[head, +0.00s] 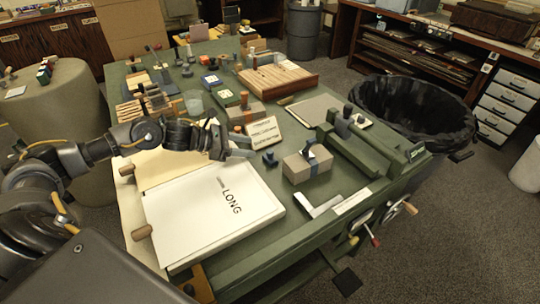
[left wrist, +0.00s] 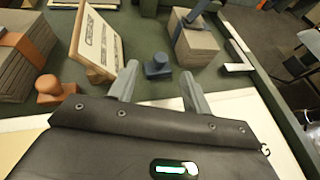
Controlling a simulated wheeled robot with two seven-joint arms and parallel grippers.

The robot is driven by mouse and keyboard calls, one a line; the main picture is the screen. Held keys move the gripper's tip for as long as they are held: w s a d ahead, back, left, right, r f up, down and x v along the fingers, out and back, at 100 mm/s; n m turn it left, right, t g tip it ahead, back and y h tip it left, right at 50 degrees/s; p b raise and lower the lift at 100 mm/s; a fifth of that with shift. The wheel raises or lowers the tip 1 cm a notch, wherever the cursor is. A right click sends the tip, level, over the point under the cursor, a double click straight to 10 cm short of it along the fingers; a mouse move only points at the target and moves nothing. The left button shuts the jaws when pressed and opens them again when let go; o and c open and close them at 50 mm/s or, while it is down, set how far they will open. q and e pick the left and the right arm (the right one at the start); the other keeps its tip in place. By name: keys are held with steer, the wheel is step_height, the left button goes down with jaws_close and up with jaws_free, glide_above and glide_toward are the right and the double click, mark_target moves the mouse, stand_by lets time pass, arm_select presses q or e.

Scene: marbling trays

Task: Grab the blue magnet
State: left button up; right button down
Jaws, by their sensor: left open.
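A small dark blue magnet (head: 270,159) with a knob-like top stands on the green table, just beyond my left gripper. It also shows in the left wrist view (left wrist: 158,66), straight ahead and roughly between the fingertips. My left gripper (head: 243,147) is open and empty, above the table on the near side of the magnet, apart from it. Its two grey fingers (left wrist: 159,82) show spread in the left wrist view. My right gripper is in neither view.
A tilted sign (left wrist: 100,45) stands left of the magnet. A banded grey block (head: 300,168) stands to its right. An orange-brown knobbed piece (left wrist: 55,88) stands at left in the wrist view. A white board marked LONG (head: 190,215) lies nearer me.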

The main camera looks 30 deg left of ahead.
mark_target(269, 151)
arm_select(q)
steer(key=shift+w+d+f, duration=0.2)
steer(key=shift+w+d, duration=0.1)
steer(key=shift+d, duration=0.05)
steer(key=shift+w+d+f, duration=0.1)
steer(key=shift+d, duration=0.15)
steer(key=p+x, duration=0.1)
steer(key=x, duration=0.2)
steer(key=shift+w+d+f+p, duration=0.15)
steer(key=shift+d+f+p, duration=0.05)
steer(key=shift+p, duration=0.2)
steer(key=shift+w+d+f, duration=0.25)
steer(key=shift+d+f, duration=0.05)
steer(key=shift+d, duration=0.05)
jaws_close()
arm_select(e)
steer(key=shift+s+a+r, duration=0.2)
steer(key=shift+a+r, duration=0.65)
